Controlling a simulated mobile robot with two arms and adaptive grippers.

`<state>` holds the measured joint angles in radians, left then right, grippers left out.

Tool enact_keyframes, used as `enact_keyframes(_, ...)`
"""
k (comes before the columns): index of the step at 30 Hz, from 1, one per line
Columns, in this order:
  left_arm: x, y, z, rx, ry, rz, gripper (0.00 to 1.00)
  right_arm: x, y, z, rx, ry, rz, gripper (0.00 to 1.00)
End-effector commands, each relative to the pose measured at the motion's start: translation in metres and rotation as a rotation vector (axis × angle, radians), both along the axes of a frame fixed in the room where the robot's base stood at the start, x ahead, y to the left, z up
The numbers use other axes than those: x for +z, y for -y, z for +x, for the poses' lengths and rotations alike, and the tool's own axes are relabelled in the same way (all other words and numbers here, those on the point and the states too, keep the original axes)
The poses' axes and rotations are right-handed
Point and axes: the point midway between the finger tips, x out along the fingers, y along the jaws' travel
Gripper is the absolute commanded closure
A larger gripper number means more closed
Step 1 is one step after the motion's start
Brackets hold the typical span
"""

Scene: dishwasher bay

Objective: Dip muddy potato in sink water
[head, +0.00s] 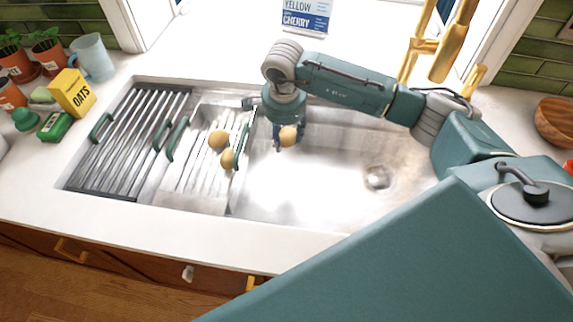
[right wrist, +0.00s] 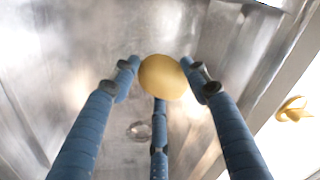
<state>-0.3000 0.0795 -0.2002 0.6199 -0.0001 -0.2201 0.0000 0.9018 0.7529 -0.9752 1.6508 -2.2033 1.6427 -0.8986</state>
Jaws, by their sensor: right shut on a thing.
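My right gripper (head: 279,143) is shut on a yellow-tan potato (head: 288,136) over the left part of the steel sink basin (head: 310,195). In the right wrist view, the potato (right wrist: 162,77) sits between the tips of the three blue fingers (right wrist: 160,90). No mud shows on its visible side. I cannot make out a water surface, nor how high the potato is above the basin floor. Two more potatoes, one (head: 217,140) behind the other (head: 227,158), lie on the ribbed metal tray left of the basin. My left gripper is not in view.
A dark slatted rack (head: 120,150) with green handles lies at the sink's left. A gold faucet (head: 430,50) rises behind the basin. A yellow oats box (head: 72,93) and plants stand far left.

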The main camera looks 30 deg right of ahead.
Motion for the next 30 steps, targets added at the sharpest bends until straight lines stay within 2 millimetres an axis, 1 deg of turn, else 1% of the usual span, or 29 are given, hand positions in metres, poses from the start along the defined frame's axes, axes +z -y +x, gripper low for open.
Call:
enact_keyframes(1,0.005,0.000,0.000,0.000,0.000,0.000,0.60,0.008,0.000,0.001,0.000,0.002,0.000,0.83)
enact_keyframes(3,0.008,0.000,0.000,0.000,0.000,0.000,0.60,0.013,0.000,0.001,0.000,0.002,0.000,0.83)
enact_keyframes(30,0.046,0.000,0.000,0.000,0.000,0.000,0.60,0.085,0.000,0.001,0.000,0.002,0.000,0.83)
